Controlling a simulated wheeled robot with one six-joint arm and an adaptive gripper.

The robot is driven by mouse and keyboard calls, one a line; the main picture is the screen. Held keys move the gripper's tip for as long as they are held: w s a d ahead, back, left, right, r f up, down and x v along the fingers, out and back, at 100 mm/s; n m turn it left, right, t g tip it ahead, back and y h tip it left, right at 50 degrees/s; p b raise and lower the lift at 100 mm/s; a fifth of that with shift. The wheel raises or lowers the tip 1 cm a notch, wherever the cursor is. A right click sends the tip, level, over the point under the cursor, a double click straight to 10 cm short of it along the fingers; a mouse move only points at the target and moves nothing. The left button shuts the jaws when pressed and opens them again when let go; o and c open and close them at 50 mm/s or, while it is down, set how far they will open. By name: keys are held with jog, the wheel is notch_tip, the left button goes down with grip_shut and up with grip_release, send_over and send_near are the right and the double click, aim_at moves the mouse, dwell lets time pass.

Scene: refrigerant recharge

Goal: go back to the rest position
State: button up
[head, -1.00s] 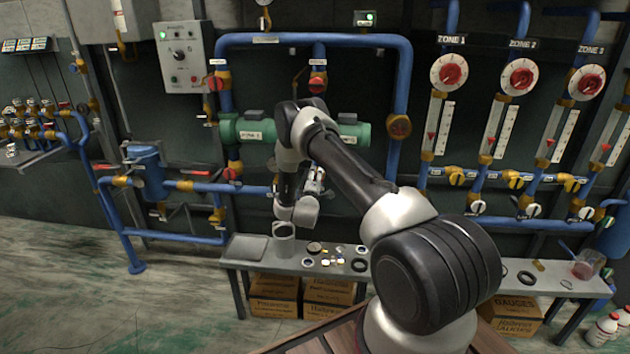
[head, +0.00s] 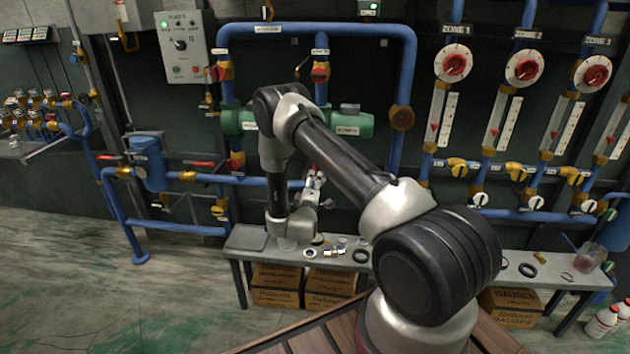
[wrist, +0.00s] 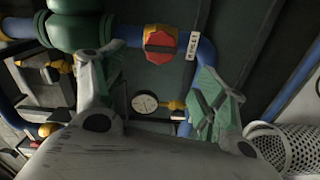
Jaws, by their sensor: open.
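My gripper (wrist: 155,85) is open and empty in the wrist view, with its two fingers spread apart. Between and beyond them are a red-handled valve (wrist: 160,40), a round pressure gauge (wrist: 145,102) and blue pipe. In the head view my arm bends at the elbow and its forearm hangs down over the left part of the grey bench (head: 245,240). The gripper is small there, beside the wrist and in front of the pipework, and it is partly hidden.
Several small parts and rings lie on the bench, with cardboard boxes (head: 278,283) underneath. Zone gauges and valves line the wall at right. A control box (head: 184,47) hangs at upper left. White bottles (head: 603,322) stand at lower right. The left floor is clear.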

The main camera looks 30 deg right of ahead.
jog(key=shift+s+a, duration=0.15)
jog(key=shift+s, duration=0.1)
dwell(0.3)
